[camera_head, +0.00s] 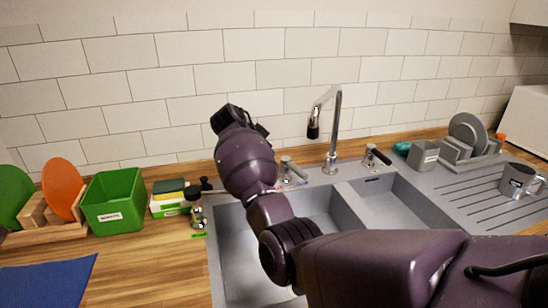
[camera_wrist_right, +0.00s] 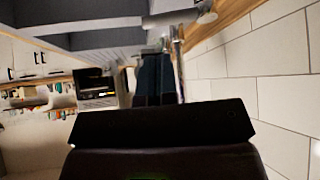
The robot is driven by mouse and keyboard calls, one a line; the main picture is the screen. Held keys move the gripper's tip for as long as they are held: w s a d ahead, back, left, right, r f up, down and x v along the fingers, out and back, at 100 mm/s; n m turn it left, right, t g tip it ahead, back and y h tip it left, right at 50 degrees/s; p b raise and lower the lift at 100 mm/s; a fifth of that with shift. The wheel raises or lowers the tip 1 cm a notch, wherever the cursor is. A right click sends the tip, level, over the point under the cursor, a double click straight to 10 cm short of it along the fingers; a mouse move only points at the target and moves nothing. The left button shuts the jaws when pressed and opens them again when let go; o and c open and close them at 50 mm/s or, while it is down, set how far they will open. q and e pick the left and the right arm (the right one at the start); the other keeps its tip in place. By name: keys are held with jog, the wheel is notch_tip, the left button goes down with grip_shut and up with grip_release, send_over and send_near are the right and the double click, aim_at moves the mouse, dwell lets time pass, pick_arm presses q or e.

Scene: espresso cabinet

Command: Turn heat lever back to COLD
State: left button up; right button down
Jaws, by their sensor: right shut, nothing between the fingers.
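The chrome tap (camera_head: 332,135) stands behind the sink. A small lever with a dark handle (camera_head: 374,158) is to its right. Another small metal lever (camera_head: 290,170) is to its left, partly behind my right arm. I cannot read which lever is marked for heat or which way either is set. In the right wrist view, my right gripper (camera_wrist_right: 154,56) is shut and empty, its dark fingers together. Metal tap parts (camera_wrist_right: 178,50) show close beside the fingertips; I cannot tell whether they touch. In the head view the fingers are hidden behind my arm. My left gripper is out of view.
My right arm crosses the grey double sink (camera_head: 352,205). A mug (camera_head: 516,182) and plate rack (camera_head: 476,155) are at right. The tiled wall is close behind.

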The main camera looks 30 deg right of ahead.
aim_at(300, 170)
jog(key=shift+d+r+x, duration=0.15)
jog(key=shift+d+x, duration=0.05)
jog(key=shift+x, duration=1.95)
jog(key=shift+d+r+x, duration=0.2)
jog(key=shift+x, duration=1.95)
jog(key=shift+d+r+x, duration=0.15)
jog(key=shift+d+x, duration=0.05)
jog(key=shift+x, duration=1.95)
jog(key=shift+s+d+r+n+t+p, duration=0.1)
jog(key=shift+d+r+n+t+p, duration=0.2)
jog(key=shift+p, duration=0.55)
jog(key=shift+s+d+f+n+p, duration=0.1)
jog(key=shift+d+n+p, duration=0.2)
jog(key=shift+d, duration=0.75)
jog(key=shift+d+f+b, duration=0.25)
jog(key=shift+d+b, duration=0.15)
jog(key=shift+d, duration=0.05)
